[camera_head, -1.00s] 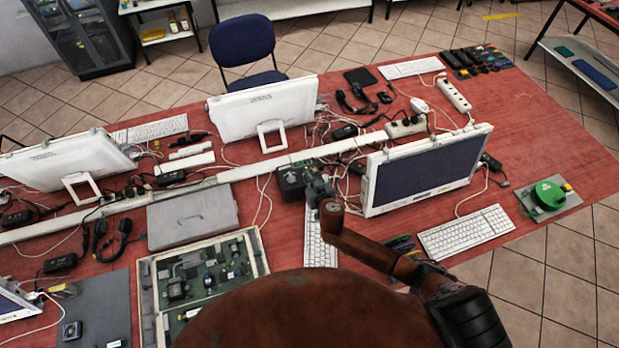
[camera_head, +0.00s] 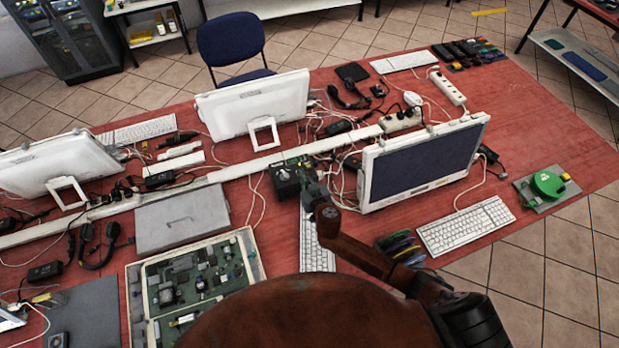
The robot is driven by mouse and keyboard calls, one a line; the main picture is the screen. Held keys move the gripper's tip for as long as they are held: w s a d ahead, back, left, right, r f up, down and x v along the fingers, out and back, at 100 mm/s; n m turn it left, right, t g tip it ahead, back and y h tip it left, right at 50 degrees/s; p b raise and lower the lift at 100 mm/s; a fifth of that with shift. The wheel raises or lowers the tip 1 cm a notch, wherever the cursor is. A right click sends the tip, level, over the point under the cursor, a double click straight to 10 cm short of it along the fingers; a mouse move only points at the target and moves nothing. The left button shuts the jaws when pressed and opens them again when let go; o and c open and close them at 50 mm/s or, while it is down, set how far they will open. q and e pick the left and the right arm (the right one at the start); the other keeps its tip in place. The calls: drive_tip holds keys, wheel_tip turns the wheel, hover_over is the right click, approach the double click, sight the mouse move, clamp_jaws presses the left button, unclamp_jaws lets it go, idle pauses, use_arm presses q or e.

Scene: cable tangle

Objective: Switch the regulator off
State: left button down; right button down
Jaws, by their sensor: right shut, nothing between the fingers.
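A small black box (camera_head: 283,183), which looks like the regulator, stands on the red table behind the white keyboard and left of the right-hand monitor. Its switch is too small to make out. My right gripper (camera_head: 308,180) is shut and empty, with its tip close to the right side of the box. I cannot tell whether it touches the box. My own brown arm hides part of the keyboard (camera_head: 312,245) below. My left gripper is not in view.
The right-hand monitor (camera_head: 425,165) stands close to the right of my gripper. A white cable channel (camera_head: 240,170) and loose cables run behind the box. A grey case (camera_head: 180,222) and an open circuit-board unit (camera_head: 255,255) lie to the left.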

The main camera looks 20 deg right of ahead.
drive_tip(key=shift+s+f, duration=0.1)
drive_tip(key=shift+f, duration=0.15)
drive_tip(key=shift+a+r, duration=0.1)
use_arm(q)
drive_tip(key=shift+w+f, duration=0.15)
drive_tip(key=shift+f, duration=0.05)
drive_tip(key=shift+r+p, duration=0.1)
drive_tip(key=shift+p, duration=0.25)
use_arm(e)
drive_tip(key=shift+r, duration=0.15)
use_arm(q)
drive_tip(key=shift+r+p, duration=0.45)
use_arm(e)
drive_tip(key=shift+r, duration=0.65)
drive_tip(key=shift+r, duration=0.1)
